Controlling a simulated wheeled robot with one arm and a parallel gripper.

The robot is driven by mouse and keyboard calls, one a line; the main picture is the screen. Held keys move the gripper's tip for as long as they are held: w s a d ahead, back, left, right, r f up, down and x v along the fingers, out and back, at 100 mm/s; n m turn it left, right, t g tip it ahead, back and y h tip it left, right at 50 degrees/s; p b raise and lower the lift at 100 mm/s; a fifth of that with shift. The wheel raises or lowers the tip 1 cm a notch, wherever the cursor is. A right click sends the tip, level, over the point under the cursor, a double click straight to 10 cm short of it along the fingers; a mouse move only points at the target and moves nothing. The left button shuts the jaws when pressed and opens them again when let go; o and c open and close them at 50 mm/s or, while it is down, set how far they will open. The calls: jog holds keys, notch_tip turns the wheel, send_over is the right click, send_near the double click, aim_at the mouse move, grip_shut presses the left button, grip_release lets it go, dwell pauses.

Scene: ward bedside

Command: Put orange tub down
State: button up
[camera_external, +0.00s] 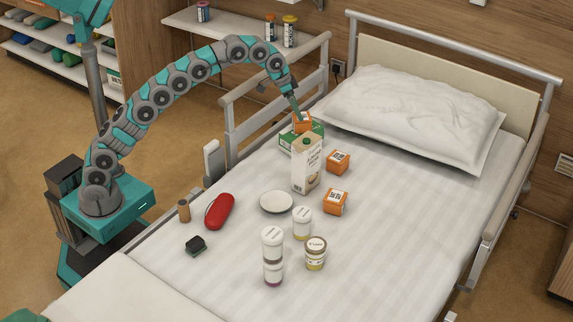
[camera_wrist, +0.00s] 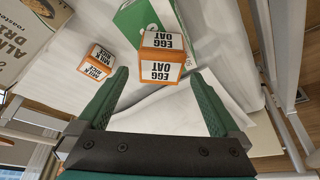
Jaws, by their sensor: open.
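An orange tub (camera_external: 303,122) with white labels rests on a green box (camera_external: 287,139) near the pillow. In the wrist view the tub (camera_wrist: 163,42) reads "EGG OAT" and sits on the green box (camera_wrist: 130,22). My gripper (camera_external: 298,112) is right at the tub from above. In the wrist view my gripper (camera_wrist: 158,76) is open, with the tub just beyond and between the fingertips and a gap on each side. Two similar orange tubs stand on the bed, one nearer the pillow (camera_external: 338,162) and one lower (camera_external: 335,202).
A tall drink carton (camera_external: 306,165) stands close in front of the green box. The bed's right side is clear. A bed rail (camera_external: 268,112) runs behind my gripper.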

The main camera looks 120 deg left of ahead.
jog(key=v, duration=0.6)
jog(key=shift+r, duration=0.2)
jog(key=w+d+f+m+g+h, duration=0.1)
jog(key=d+m+h, duration=0.15)
jog(key=d, duration=1.65)
jog(key=d+f+m+g+h, duration=0.1)
jog(key=d+m, duration=0.2)
jog(key=d, duration=1.6)
jog(key=s+d+f+m+g, duration=0.1)
jog(key=s+d+f, duration=0.1)
jog(key=s+d, duration=0.45)
jog(key=s+d+f+m, duration=0.1)
jog(key=s+d+f, duration=0.2)
jog(key=s+d, duration=0.35)
jog(key=s+d+f+g, duration=0.1)
jog(key=s+d+f, duration=0.2)
jog(key=s, duration=0.4)
jog(key=s+d+f+m+g, duration=0.1)
jog(key=s+d+f, duration=0.3)
jog(key=s, duration=0.4)
jog(key=shift+s+d, duration=0.25)
jog(key=shift+d, duration=0.2)
